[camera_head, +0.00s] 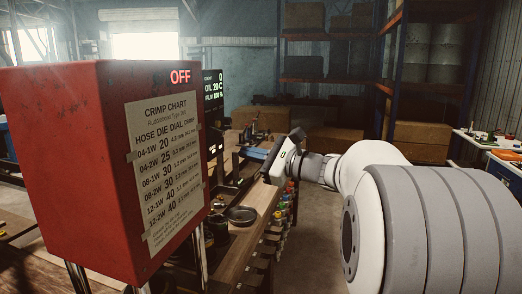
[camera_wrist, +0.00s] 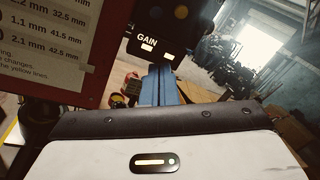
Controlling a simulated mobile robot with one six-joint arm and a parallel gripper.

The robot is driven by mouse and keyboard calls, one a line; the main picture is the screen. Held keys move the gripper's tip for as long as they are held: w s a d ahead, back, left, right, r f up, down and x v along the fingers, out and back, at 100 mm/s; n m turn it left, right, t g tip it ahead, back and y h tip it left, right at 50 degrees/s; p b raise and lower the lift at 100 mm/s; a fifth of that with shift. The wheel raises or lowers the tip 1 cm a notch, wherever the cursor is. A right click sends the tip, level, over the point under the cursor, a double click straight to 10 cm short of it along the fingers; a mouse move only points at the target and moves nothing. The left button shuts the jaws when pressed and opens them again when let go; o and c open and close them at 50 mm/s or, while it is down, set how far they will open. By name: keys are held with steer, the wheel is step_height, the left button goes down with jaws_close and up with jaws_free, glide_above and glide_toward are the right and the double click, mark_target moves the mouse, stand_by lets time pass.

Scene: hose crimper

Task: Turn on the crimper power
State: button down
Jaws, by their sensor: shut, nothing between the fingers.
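The crimper's red housing (camera_head: 80,150) stands at the left in the head view, with a red lit OFF (camera_head: 180,76) at its top right and a taped crimp chart (camera_head: 165,165) below. A power switch is not clearly identifiable. My gripper (camera_head: 269,160) is right of the housing, apart from it, shut and empty, pointing left over the bench. In the wrist view, a dark panel (camera_wrist: 178,35) marked GAIN, with two small lit white patches and dim round controls, is ahead of my gripper. The chart (camera_wrist: 40,40) fills the upper left.
A dark display (camera_head: 214,88) with oil readings stands behind the housing. The wooden bench (camera_head: 262,197) holds dark round parts (camera_head: 241,214), with coloured items along its right side. Shelving (camera_head: 385,60) stands at the back. Floor shows between the bench and my arm.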

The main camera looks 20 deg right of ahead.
mark_target(216, 130)
steer(key=p+x, duration=0.1)
steer(key=x, duration=0.5)
steer(key=shift+p, duration=0.3)
steer(key=s+r, duration=0.1)
steer(key=s+r+p, duration=0.1)
steer(key=r, duration=0.1)
steer(key=shift+s+a, duration=0.1)
steer(key=shift+s, duration=0.2)
steer(key=shift+w, duration=0.15)
